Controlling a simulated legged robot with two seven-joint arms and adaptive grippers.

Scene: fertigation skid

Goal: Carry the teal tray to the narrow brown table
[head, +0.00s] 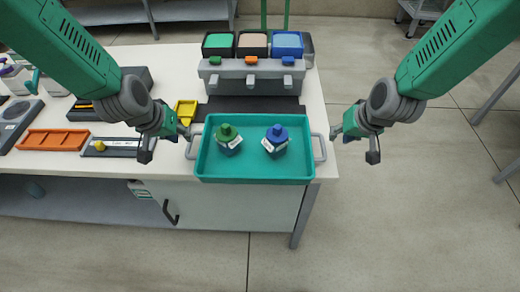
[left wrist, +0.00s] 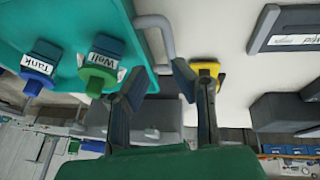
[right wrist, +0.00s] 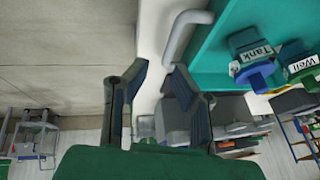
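The teal tray (head: 255,170) sits on the front right part of the white bench. It holds a green-capped bottle (head: 228,138) labelled Well and a blue-capped bottle (head: 275,140) labelled Tank. The tray has a grey left handle (head: 191,148) and a grey right handle (head: 320,148). My left gripper (head: 167,143) is open beside the left handle (left wrist: 160,38); its fingers look empty. My right gripper (head: 354,147) is open, off the bench's right edge, a little apart from the right handle (right wrist: 181,38). I cannot make out the narrow brown table in any view.
A grey unit with green, tan and blue containers (head: 252,72) stands behind the tray. Open floor (head: 420,210) lies to the right, with grey table legs at the far right.

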